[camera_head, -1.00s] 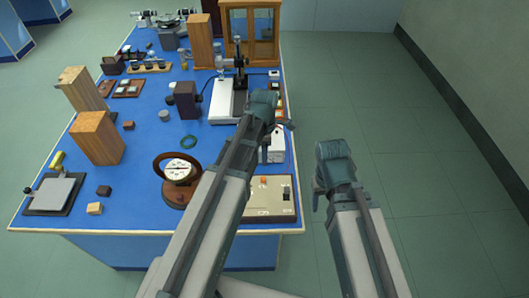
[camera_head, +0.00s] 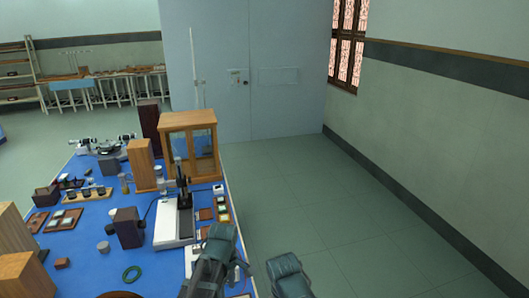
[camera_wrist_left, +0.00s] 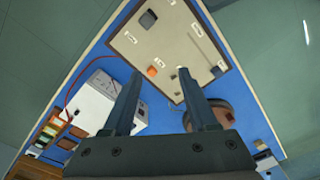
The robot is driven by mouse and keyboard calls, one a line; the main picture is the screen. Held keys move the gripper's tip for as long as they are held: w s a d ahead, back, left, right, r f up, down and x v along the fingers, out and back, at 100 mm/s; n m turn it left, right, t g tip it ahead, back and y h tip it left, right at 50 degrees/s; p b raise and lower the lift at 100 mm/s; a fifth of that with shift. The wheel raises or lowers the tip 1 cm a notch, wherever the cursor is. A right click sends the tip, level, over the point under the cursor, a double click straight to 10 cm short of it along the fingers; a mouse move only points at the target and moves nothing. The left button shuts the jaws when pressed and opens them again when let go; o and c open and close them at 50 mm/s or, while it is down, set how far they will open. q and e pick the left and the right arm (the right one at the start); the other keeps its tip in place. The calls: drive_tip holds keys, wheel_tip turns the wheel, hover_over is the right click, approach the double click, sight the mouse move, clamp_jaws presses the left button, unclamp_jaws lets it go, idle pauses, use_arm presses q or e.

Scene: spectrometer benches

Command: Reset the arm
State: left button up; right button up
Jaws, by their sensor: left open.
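My left arm (camera_head: 215,255) reaches over the right front edge of the blue bench (camera_head: 95,268). My left gripper (camera_wrist_left: 160,74) shows in the left wrist view with its two fingers apart and nothing between them. Beyond the fingers lies a cream panel box (camera_wrist_left: 165,42) with small knobs and an orange part. A white box with sockets (camera_wrist_left: 98,103) is at its left, and a dark round object (camera_wrist_left: 212,118) is partly hidden behind the right finger. My right arm (camera_head: 287,272) is beside the bench, over the floor; its gripper does not show.
A white-based instrument (camera_head: 174,225) and a glazed wooden cabinet (camera_head: 188,145) stand along the bench's right side. Wooden blocks (camera_head: 142,165) stand on it too. Open floor (camera_head: 310,215) lies to the right, up to the wall. A grey door (camera_head: 247,90) is behind.

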use_arm(q)
drive_tip(key=s+d+m, duration=0.3)
drive_tip(key=s+m, duration=0.2)
drive_tip(key=m, duration=0.3)
drive_tip(key=s+d+f+m+b, duration=0.1)
drive_tip(key=s+d+m, duration=0.2)
drive_tip(key=m, duration=0.6)
drive_tip(key=shift+s+f+m+y, duration=0.3)
drive_tip(key=shift+s+y, duration=0.1)
drive_tip(key=shift+s, duration=0.8)
